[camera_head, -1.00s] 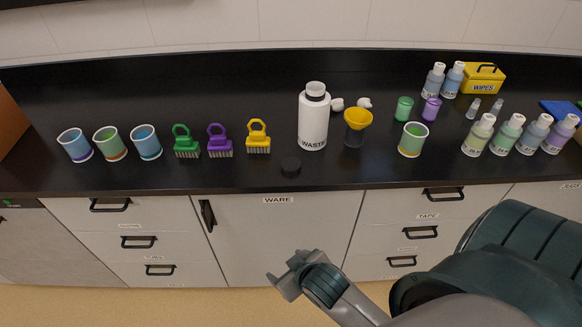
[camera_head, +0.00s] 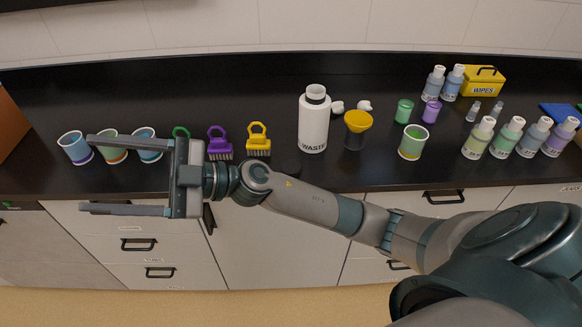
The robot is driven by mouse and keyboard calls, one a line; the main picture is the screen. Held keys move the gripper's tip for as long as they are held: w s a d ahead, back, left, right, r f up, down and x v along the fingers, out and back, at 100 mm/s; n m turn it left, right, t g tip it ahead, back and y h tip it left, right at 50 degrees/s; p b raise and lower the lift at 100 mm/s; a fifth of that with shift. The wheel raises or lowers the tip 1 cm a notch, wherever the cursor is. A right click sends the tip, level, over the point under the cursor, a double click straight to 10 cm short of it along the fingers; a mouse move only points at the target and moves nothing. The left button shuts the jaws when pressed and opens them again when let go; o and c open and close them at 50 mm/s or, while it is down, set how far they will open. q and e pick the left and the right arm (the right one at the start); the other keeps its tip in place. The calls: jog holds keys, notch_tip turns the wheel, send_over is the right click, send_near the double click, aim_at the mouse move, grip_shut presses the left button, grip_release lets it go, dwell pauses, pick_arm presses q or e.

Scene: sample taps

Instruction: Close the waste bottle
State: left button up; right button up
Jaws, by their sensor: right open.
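The white waste bottle (camera_head: 313,124), labelled WASTE, stands upright on the black counter near the middle. Its mouth is uncovered. A round black cap (camera_head: 289,165) lies on the counter in front and to the left of the bottle, dark on dark and partly hidden by my right arm. My right gripper (camera_head: 87,173) is wide open and empty, its fingers pointing left at the counter's front edge, well left of the bottle and cap. My left gripper is not in view.
Several cups (camera_head: 76,147) and brushes (camera_head: 219,143) stand left of the bottle, some partly hidden by my right gripper. A yellow funnel on a dark holder (camera_head: 357,126) is close right of the bottle. A green cup (camera_head: 412,142) and several labelled bottles (camera_head: 478,138) stand farther right.

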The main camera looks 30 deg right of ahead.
jog(key=s+a+f+n+g+h, duration=0.25)
jog(key=s+n+g, duration=0.2)
jog(key=g, duration=0.25)
jog(key=w+d+f+n+g+h, duration=0.1)
jog(key=w+d+f+h, duration=0.2)
jog(key=d+f+h, duration=0.75)
jog(key=w+d+m+t+h, duration=0.1)
jog(key=w+d+m+h, duration=0.1)
jog(key=d, duration=0.6)
jog(key=w+d+r+m+t+h, duration=0.1)
jog(key=w+d+h, duration=0.3)
jog(key=d, duration=0.5)
jog(key=w+d+r+m+h, duration=0.1)
jog(key=d+m+h, duration=0.3)
jog(key=d, duration=0.5)
jog(key=shift+w+r+t+h, duration=0.2)
jog(key=shift+w+t+h, duration=0.2)
jog(key=shift+w+h, duration=0.65)
jog(key=shift+s+d+f, duration=0.1)
jog(key=shift+s, duration=0.05)
